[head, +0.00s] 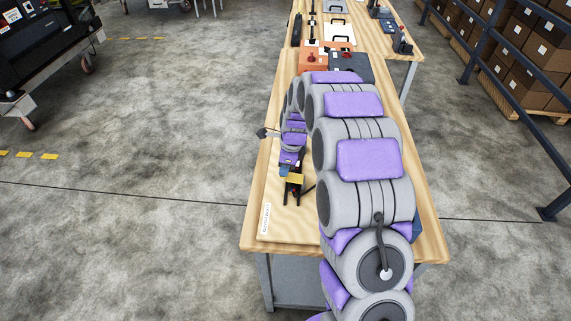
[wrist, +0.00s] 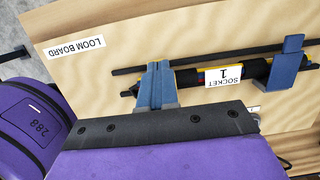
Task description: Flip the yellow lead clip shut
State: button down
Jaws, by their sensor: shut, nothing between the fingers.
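In the head view a small yellow piece (head: 296,179), seemingly the lead clip, sits on a black fixture (head: 293,193) on the loom board. Whether it is open or closed is too small to tell. In the wrist view, yellow edges (wrist: 213,73) show along a dark bar behind a white "SOCKET 1" label (wrist: 223,77). My gripper's blue fingers (wrist: 157,85) are together and empty, overlapping the left part of this bar in the picture. Contact cannot be told. In the head view my gripper (head: 284,170) is just left of and beyond the yellow piece.
The wooden loom board (head: 285,222) has a "LOOM BOARD" label (wrist: 77,47). A blue bracket (wrist: 289,63) stands at the bar's right end. An orange box (head: 311,60) and a dark box (head: 353,68) stand further back.

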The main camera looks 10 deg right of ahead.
jog(key=shift+a+f+h+p, duration=0.1)
jog(key=shift+a+h+p, duration=0.25)
jog(key=shift+p, duration=0.6)
jog(key=shift+f+p, duration=0.45)
jog(key=shift+f, duration=0.05)
